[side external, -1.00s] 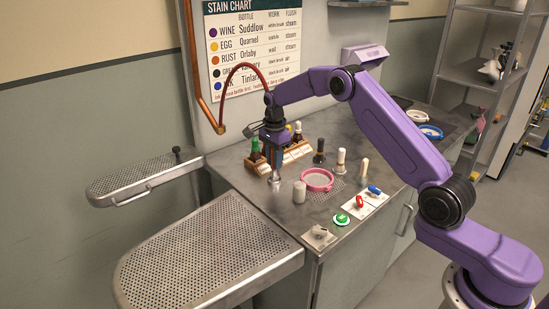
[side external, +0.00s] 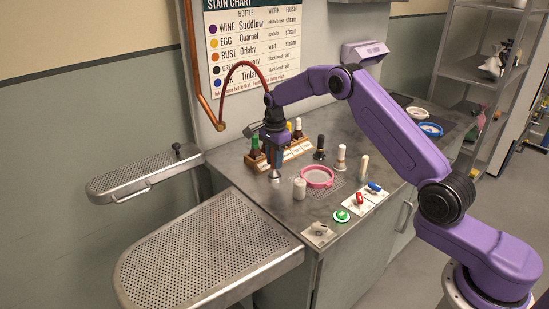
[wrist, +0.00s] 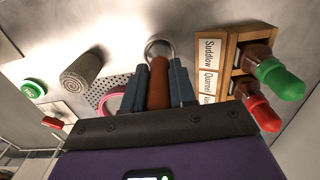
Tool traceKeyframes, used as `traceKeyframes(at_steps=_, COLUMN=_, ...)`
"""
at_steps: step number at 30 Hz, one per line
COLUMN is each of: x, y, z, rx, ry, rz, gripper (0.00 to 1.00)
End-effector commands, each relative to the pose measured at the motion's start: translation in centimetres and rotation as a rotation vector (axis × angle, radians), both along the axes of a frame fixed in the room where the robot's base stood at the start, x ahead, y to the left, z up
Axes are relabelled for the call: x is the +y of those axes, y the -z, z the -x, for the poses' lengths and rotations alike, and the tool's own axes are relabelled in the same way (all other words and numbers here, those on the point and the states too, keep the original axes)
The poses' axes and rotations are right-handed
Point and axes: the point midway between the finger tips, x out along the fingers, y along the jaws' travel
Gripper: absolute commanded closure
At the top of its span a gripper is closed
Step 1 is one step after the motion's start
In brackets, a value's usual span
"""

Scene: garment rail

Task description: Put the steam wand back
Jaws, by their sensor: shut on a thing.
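The steam wand has a red-brown grip and a round metal head. My gripper (side external: 276,166) is shut on its grip, and the head (side external: 274,176) points down over the steel counter, left of the pink ring. In the wrist view, my fingers (wrist: 160,82) lie on both sides of the wand's grip (wrist: 159,84), with the metal head (wrist: 159,49) beyond them. A red-brown hose (side external: 237,67) arches from the copper pipe to behind my wrist. A small dark bracket (side external: 251,130) shows near the wall, partly hidden. I cannot tell whether the head touches the counter.
The wooden bottle rack (wrist: 225,62) stands close beside the gripper. A grey-white cylinder (side external: 299,188), a pink ring (side external: 317,177), brushes (side external: 319,148) and switches (side external: 359,198) stand on the counter.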

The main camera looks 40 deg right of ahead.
Motion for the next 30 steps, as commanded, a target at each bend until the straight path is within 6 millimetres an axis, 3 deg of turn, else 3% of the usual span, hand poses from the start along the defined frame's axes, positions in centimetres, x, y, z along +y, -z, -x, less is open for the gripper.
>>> traceKeyframes(at_steps=8, x=0.00, y=0.00, z=-0.01, rx=-0.001, ry=0.000, rz=0.000, gripper=1.00)
traceKeyframes(at_steps=9, x=0.00, y=-0.01, z=-0.02, rx=-0.001, ry=0.000, rz=0.000, gripper=0.68)
traceKeyframes(at_steps=11, x=0.00, y=-0.01, z=-0.02, rx=-0.001, ry=0.000, rz=0.000, gripper=0.48)
traceKeyframes(at_steps=12, x=0.00, y=-0.01, z=-0.01, rx=-0.001, ry=0.000, rz=0.000, gripper=0.44)
traceKeyframes(at_steps=17, x=0.00, y=0.00, z=-0.01, rx=0.000, ry=0.000, rz=0.000, gripper=0.44)
traceKeyframes(at_steps=20, x=0.00, y=0.04, z=0.02, rx=0.001, ry=0.000, rz=0.000, gripper=0.28)
traceKeyframes(at_steps=30, x=0.00, y=0.03, z=0.01, rx=0.000, ry=0.000, rz=0.000, gripper=0.28)
